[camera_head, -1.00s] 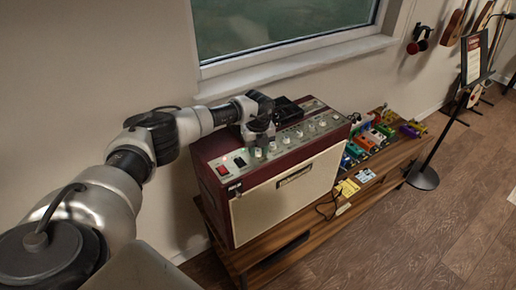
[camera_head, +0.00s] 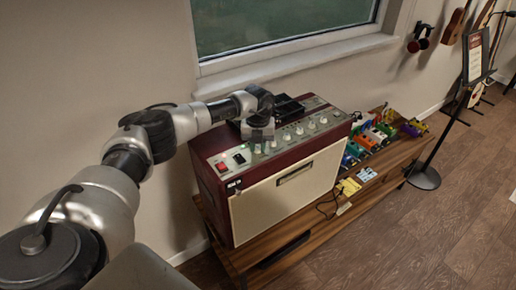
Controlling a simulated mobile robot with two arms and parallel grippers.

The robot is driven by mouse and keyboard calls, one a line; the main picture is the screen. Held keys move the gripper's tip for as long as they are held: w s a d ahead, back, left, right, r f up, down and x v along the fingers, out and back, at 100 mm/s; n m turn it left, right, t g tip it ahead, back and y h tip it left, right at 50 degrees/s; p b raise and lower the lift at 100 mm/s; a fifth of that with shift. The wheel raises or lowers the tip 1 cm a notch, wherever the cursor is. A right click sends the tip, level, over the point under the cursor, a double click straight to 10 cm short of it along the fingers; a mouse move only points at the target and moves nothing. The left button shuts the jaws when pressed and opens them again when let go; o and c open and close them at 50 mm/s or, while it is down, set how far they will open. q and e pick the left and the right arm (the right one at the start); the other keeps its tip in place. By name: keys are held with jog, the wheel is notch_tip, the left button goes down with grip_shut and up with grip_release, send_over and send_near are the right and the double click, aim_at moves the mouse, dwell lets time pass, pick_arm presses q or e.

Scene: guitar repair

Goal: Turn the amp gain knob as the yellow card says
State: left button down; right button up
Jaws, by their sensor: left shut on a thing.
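The dark red amp (camera_head: 225,205) with a cream front stands on a wooden bench. Its top panel carries a row of pale knobs, a red switch and a green light. My left gripper (camera_head: 258,147) points down over the left end of the knob row and is shut on a knob there, which the fingers mostly hide. The yellow card (camera_head: 349,187) lies on the bench to the right of the amp; its writing is too small to read. My right gripper is out of view.
Several coloured pedals (camera_head: 368,138) and a light blue card (camera_head: 366,174) lie on the wooden bench (camera_head: 400,152) to the right. A black cable (camera_head: 326,208) lies by the amp. A music stand (camera_head: 425,176) stands at the far right. The window wall is close behind the amp.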

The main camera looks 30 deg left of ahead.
aim_at(258, 147)
pick_arm(q)
jog(key=m+b, duration=0.1)
jog(key=m, duration=0.2)
jog(key=shift+f+m+b, duration=0.1)
jog(key=shift+m+b, duration=1.1)
jog(key=shift+m, duration=1)
jog(key=c, duration=1)
grip_release()
notch_tip(258, 147, up, 11)
jog(key=b, duration=0.2)
jog(key=shift+b, duration=0.3)
